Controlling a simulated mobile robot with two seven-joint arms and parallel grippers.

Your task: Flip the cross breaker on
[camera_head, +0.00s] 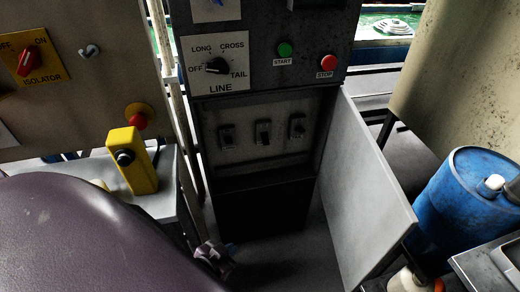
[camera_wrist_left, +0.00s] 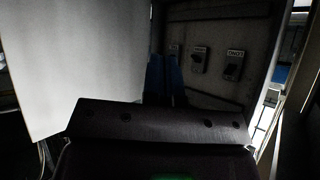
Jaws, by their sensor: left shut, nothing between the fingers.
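Three small dark breakers sit in a row in an open grey cabinet: left (camera_head: 227,137), middle (camera_head: 263,132) and right (camera_head: 297,126). Their labels are unreadable in the head view. The left wrist view looks upside down; a label reading like LONG is on its rightmost breaker (camera_wrist_left: 234,66). The middle breaker (camera_wrist_left: 199,59) has an unreadable label; the third (camera_wrist_left: 174,50) is partly behind my fingers. Which is cross, and the lever positions, I cannot tell. My left gripper (camera_head: 232,248) has blue fingers (camera_wrist_left: 164,65), shut and empty, below and in front of the cabinet, apart from the breakers.
The cabinet door (camera_head: 366,185) stands open on the right. Above are a LINE selector (camera_head: 217,66), a green START button (camera_head: 285,50) and a red STOP button (camera_head: 328,63). A yellow control box (camera_head: 133,162) stands left; a blue drum (camera_head: 462,205) stands right.

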